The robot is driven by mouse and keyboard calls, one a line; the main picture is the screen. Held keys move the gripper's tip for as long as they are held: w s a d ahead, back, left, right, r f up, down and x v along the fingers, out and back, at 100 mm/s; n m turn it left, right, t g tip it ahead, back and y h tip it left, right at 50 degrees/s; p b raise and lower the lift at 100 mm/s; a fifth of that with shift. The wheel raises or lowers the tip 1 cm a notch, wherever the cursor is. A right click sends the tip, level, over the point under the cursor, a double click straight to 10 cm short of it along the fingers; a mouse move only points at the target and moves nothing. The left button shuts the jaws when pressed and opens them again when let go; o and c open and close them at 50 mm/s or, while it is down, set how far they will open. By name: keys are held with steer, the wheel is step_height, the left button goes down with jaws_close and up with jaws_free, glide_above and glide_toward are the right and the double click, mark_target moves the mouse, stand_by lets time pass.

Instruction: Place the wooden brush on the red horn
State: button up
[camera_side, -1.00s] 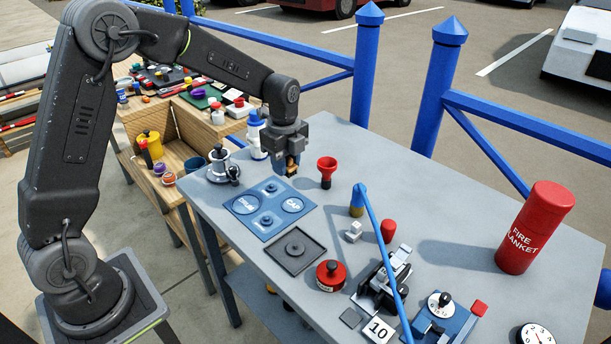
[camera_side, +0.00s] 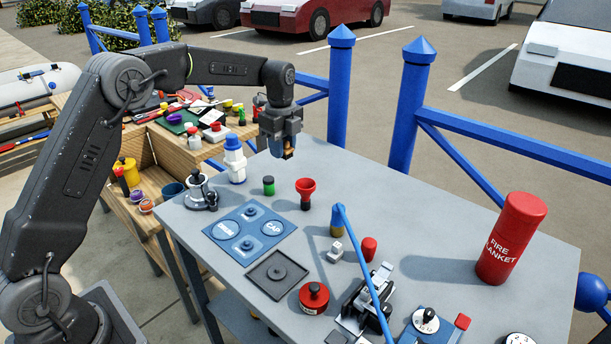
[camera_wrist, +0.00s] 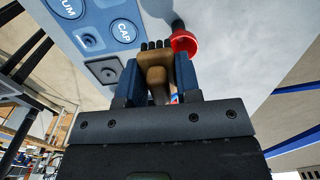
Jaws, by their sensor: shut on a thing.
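My gripper (camera_side: 284,152) is shut on the wooden brush (camera_wrist: 154,74) and holds it above the grey table. In the wrist view the brush sits between the blue fingers, with dark bristles showing at its far end. In the side view only a small brown bit of the brush (camera_side: 288,153) shows below the fingers. The red horn (camera_side: 305,187) stands upright on the table, flared end up on a dark base, to the right of and below my gripper. It also shows in the wrist view (camera_wrist: 185,42), just beyond the brush and to its right.
A green-and-black jar (camera_side: 268,186) stands left of the horn. A white bottle with a blue cap (camera_side: 235,162) stands further left.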

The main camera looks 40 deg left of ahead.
glide_above(306, 183)
step_height(306, 183, down, 4)
steer(key=shift+r, duration=0.25)
steer(key=shift+f, duration=1.95)
steer(key=shift+f, duration=0.1)
steer(key=o, duration=0.9)
step_height(306, 183, up, 12)
steer(key=shift+s+r, duration=0.1)
steer(key=shift+r, duration=0.1)
